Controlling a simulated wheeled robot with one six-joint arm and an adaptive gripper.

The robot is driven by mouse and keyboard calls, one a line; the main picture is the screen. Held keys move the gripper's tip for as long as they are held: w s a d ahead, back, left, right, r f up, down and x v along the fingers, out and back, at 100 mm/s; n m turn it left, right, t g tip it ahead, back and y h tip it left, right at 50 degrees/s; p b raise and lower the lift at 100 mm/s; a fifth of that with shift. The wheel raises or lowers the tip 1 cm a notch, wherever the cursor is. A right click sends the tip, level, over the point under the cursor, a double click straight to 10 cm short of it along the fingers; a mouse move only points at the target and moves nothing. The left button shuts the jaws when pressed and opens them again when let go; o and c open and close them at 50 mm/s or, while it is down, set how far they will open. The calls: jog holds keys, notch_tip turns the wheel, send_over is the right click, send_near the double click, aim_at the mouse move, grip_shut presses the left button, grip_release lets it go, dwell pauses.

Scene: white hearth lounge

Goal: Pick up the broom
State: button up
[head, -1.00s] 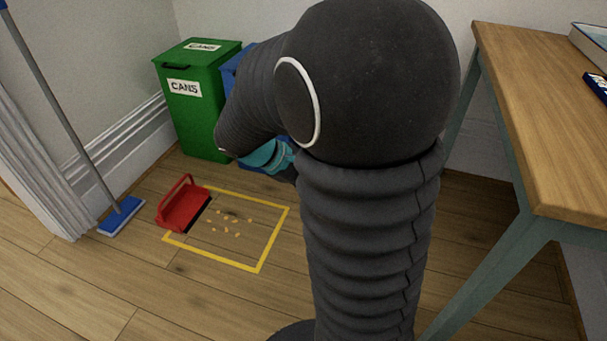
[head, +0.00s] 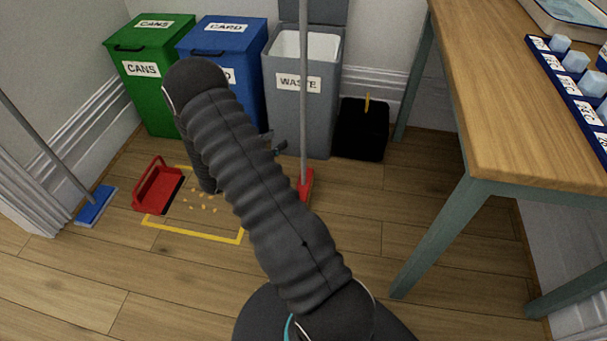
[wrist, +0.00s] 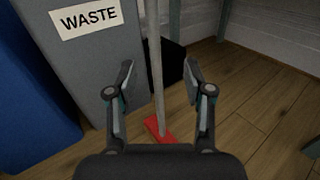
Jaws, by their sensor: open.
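A broom with a grey pole (head: 304,90) and a red head (head: 305,185) stands upright in front of the grey waste bin. In the wrist view its pole (wrist: 156,60) runs up between my open fingers (wrist: 158,80), and its red head (wrist: 158,130) is on the floor below. My gripper (head: 275,142) is partly hidden by my arm in the head view, just left of the pole. It holds nothing, and I cannot tell how deep the pole lies between the fingers. A second long-handled tool with a blue head (head: 95,205) leans at the left.
Green (head: 150,85), blue (head: 245,75) and grey (head: 303,115) bins stand along the wall, with a black box (head: 362,130) beside them. A red dustpan (head: 157,187) and crumbs (head: 203,207) lie by a yellow floor outline (head: 195,233). A wooden table (head: 490,120) stands at right.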

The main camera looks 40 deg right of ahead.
aim_at(304, 119)
jog(key=d, duration=0.3)
jog(key=w+d, duration=0.1)
jog(key=d, duration=0.4)
jog(key=shift+w+d+f+p, duration=0.15)
jog(key=shift+d+f+p, duration=0.1)
jog(key=shift+d+p, duration=0.05)
jog(key=shift+w+d+r+p, duration=0.1)
jog(key=shift+w+d+p, duration=0.1)
jog(key=shift+d, duration=0.65)
jog(key=shift+w+d+r+p, duration=0.1)
jog(key=shift+w+d, duration=0.1)
jog(key=shift+d, duration=0.65)
jog(key=shift+w+d+p, duration=0.1)
jog(key=shift+w+d, duration=0.1)
jog(key=shift+d, duration=0.65)
grip_shut()
